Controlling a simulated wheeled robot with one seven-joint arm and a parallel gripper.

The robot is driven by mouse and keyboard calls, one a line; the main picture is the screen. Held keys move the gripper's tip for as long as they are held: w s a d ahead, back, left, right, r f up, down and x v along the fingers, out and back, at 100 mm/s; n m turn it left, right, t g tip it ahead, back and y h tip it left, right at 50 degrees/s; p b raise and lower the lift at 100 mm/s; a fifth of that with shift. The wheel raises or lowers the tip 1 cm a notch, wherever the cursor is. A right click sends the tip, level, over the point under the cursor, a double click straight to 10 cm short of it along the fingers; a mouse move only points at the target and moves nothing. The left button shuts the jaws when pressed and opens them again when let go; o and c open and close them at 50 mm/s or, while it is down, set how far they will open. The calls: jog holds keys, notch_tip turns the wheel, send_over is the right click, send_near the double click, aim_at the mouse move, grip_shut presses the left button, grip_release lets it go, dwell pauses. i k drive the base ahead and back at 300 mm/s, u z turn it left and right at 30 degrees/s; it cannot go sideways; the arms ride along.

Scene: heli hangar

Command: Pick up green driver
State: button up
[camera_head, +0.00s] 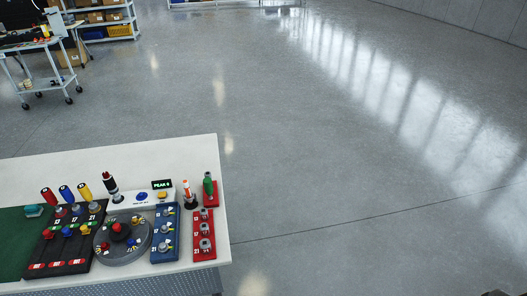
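The green driver (208,184) stands upright at the right end of the white workbench (150,154). Its green handle is on top, and its lower end is at the far end of a red tray (204,234). An orange-and-white driver-like tool (187,190) stands just left of it. My gripper cannot be made out in this view. A small dark shape shows at the bottom right edge, too cut off to identify.
Left of the red tray are a blue tray (156,247), a round grey turntable (103,255) and a black tray (46,262). Red, blue and yellow handles (66,193) stand behind them. The floor right of the bench is clear. A cart (52,77) stands far back left.

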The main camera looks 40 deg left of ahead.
aim_at(208, 182)
jog(key=u, duration=0.45)
jog(key=i, duration=1.2)
jog(key=u, duration=1.8)
jog(key=i, duration=0.85)
jog(key=u, duration=0.75)
